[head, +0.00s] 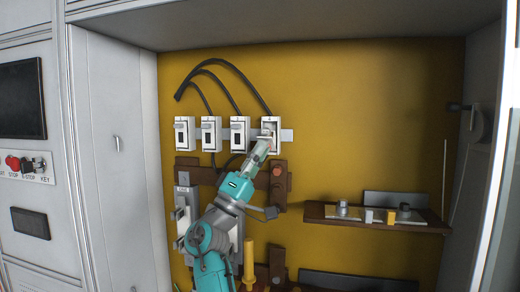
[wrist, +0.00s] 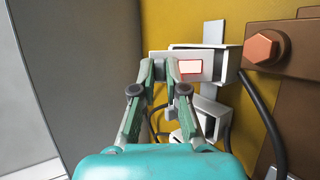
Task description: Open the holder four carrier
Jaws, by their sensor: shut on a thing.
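Holder four (head: 277,123) is the rightmost of a row of white fuse holders on the yellow back panel. My gripper (head: 263,143) reaches up to its front from below and covers its lower part. In the wrist view my gripper (wrist: 159,68) is shut on the holder four carrier (wrist: 212,67), a white piece with a pinkish window. The fingertips hide the gripped part. The holder body lies behind the carrier, against a grey rail (wrist: 214,33). How far the carrier stands out from the body is hard to tell.
Three other holders (head: 184,134) (head: 211,134) (head: 239,134) stand to the left, with black cables arching above. A brown block with an orange hex bolt (wrist: 264,49) is close by. A brown shelf (head: 375,226) with small parts is at the right.

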